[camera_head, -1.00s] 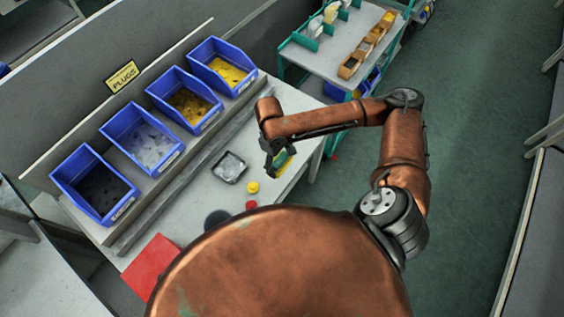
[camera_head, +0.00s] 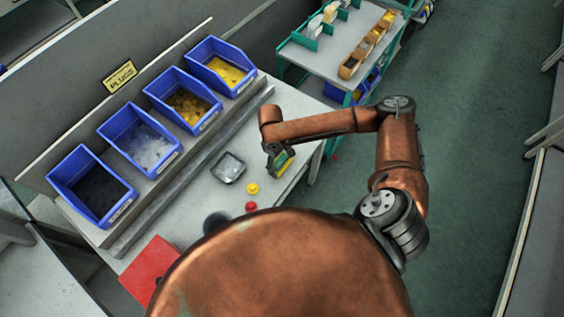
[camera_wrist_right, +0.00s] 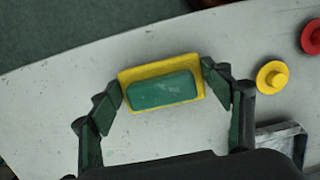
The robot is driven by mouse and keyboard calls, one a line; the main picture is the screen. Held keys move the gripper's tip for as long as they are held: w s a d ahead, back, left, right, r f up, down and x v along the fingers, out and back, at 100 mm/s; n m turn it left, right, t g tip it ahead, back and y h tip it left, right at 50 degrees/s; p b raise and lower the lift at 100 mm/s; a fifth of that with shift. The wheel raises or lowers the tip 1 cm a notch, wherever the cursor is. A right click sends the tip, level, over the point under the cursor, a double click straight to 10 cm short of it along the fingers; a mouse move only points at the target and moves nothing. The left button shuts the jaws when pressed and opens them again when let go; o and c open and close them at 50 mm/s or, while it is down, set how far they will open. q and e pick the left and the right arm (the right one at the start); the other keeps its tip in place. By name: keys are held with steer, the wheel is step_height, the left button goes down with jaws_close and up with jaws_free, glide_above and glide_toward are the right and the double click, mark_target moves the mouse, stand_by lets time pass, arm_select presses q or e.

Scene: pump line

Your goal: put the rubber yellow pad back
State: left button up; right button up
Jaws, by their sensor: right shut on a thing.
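The yellow pad (camera_wrist_right: 124,80) carries a green block or top layer (camera_wrist_right: 160,92) and lies between the fingertips of my right gripper (camera_wrist_right: 163,82). The fingers touch its two short ends and are shut on it. In the head view the right gripper (camera_head: 279,163) is over the right end of the workbench, with the pad (camera_head: 287,163) partly hidden by the fingers. I cannot tell whether the pad rests on the bench or is just above it. My left gripper is not in view.
A yellow knob (camera_head: 252,188), a red knob (camera_head: 251,206) and a small grey tray (camera_head: 228,168) are left of the gripper. Several blue bins (camera_head: 139,138) line the back. A red mat (camera_head: 148,268) lies front left. A cart (camera_head: 325,68) stands beyond the bench.

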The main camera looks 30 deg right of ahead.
steer(key=shift+f, duration=0.15)
steer(key=o, duration=1.1)
step_height(320, 180, up, 12)
steer(key=w+p, duration=0.1)
steer(key=shift+w+a, duration=0.35)
